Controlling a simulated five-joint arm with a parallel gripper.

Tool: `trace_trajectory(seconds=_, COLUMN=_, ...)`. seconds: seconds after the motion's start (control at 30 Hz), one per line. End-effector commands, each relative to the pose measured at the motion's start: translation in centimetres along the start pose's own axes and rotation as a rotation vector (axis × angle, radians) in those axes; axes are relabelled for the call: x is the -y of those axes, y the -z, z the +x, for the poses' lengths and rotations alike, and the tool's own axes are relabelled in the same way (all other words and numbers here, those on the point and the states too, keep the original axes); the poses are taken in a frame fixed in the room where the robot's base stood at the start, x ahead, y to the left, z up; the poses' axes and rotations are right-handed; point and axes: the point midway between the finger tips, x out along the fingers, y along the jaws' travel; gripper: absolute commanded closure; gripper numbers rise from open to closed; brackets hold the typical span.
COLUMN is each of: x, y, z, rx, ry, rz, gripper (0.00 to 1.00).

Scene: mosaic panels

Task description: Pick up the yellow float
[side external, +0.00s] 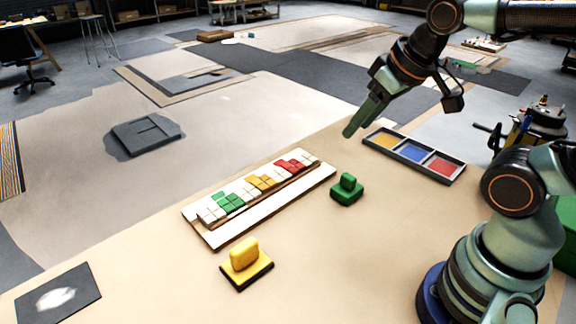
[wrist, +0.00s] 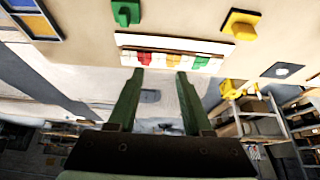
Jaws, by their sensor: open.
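The yellow float (side external: 245,256) has a yellow block grip on a dark-edged base and sits on the tan table at the front. It also shows in the wrist view (wrist: 241,23) at the upper right. A green float (side external: 347,189) stands right of the mosaic panel, and it shows in the wrist view (wrist: 125,12) at the top. My gripper (side external: 350,133) is up in the air beyond the green float, well away from the yellow float. In the wrist view its two green fingers (wrist: 160,75) are apart with nothing between them.
A mosaic panel (side external: 225,238) with white, green, yellow and red tiles lies mid-table. A tray (side external: 459,175) with yellow, blue and red compartments is at the right. A dark square with a white patch (side external: 57,297) lies at front left.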

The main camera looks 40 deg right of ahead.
Motion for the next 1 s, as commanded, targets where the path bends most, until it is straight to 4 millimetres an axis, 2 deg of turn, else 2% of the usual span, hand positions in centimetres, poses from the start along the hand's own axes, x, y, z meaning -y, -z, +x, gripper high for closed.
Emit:
trace_trajectory(seconds=0.13, x=0.0, y=0.0, z=0.0, rx=0.000, ry=0.000, rz=0.000, gripper=0.50)
trace_trajectory(seconds=0.17, x=0.0, y=0.0, z=0.0, rx=0.000, ry=0.000, rz=0.000, gripper=0.46)
trace_trajectory(seconds=0.2, x=0.0, y=0.0, z=0.0, rx=0.000, ry=0.000, rz=0.000, gripper=0.35)
trace_trajectory(seconds=0.5, x=0.0, y=0.0, z=0.0, rx=0.001, ry=0.001, rz=-0.004, gripper=0.35)
trace_trajectory(seconds=0.63, x=0.9, y=0.6, z=0.2, rx=0.026, ry=0.014, rz=-0.075, gripper=0.35)
trace_trajectory(seconds=0.77, x=3.1, y=1.9, z=1.0, rx=0.087, ry=0.051, rz=-0.260, gripper=0.35)
trace_trajectory(seconds=1.0, x=9.2, y=4.2, z=3.9, rx=0.211, ry=0.152, rz=-0.719, gripper=0.35)
